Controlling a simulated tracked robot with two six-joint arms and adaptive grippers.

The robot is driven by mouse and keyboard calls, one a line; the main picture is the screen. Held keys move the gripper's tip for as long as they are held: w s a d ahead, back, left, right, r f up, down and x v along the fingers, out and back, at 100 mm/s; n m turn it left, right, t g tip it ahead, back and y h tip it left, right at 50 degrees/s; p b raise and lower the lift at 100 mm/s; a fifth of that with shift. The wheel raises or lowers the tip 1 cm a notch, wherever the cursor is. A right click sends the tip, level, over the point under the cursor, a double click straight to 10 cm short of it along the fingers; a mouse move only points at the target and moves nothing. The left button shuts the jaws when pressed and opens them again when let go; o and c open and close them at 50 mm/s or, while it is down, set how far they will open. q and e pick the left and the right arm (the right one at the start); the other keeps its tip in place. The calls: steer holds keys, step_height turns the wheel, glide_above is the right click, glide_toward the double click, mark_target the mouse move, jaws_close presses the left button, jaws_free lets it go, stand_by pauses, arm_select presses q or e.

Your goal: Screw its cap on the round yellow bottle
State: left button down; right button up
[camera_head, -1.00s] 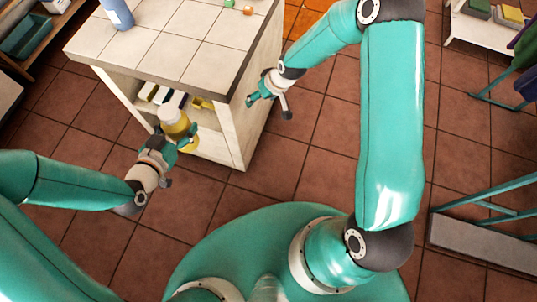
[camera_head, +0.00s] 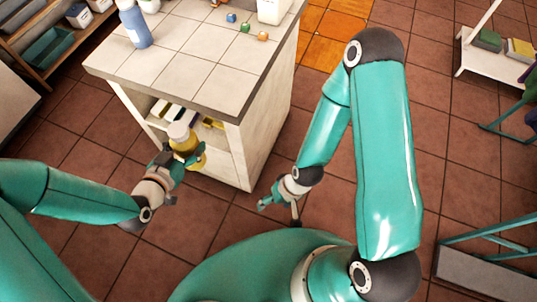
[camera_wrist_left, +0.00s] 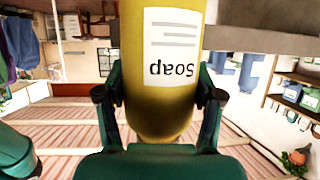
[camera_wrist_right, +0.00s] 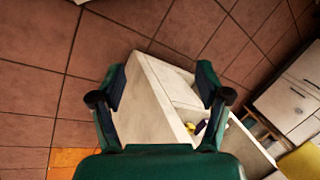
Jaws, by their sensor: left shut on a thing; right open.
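The round yellow bottle (camera_head: 185,146) is in my left gripper (camera_head: 183,157), at the near front of the tiled counter. Its upper end looks whitish in the head view; I cannot tell whether that is a cap. In the left wrist view the bottle (camera_wrist_left: 160,105) stands between both fingers, with a "Soap" label that reads upside down. One end is out of that frame. My right gripper (camera_head: 277,205) is open and empty, over the floor right of the counter. The right wrist view shows nothing between its fingers (camera_wrist_right: 160,88). I cannot make out a separate cap.
The tiled counter (camera_head: 190,62) holds a blue bottle (camera_head: 135,25), a white container (camera_head: 272,10) and small blue (camera_head: 231,17), green (camera_head: 245,27) and orange (camera_head: 263,36) items. Its open shelf holds several things. A bench (camera_head: 485,278) stands at right.

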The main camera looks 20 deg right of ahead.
arm_select(q)
steer(key=w+a+r+n+t+y, duration=0.1)
steer(key=w+a+r+n+y, duration=0.1)
steer(key=a+n+y, duration=0.2)
steer(key=w+a+r+n+t+y, duration=0.1)
steer(key=w+a+n+t+y, duration=0.1)
steer(key=a, duration=0.9)
steer(key=shift+w+r+n+y, duration=0.35)
steer(key=shift+w+n+y, duration=0.15)
steer(key=shift+n+y, duration=0.55)
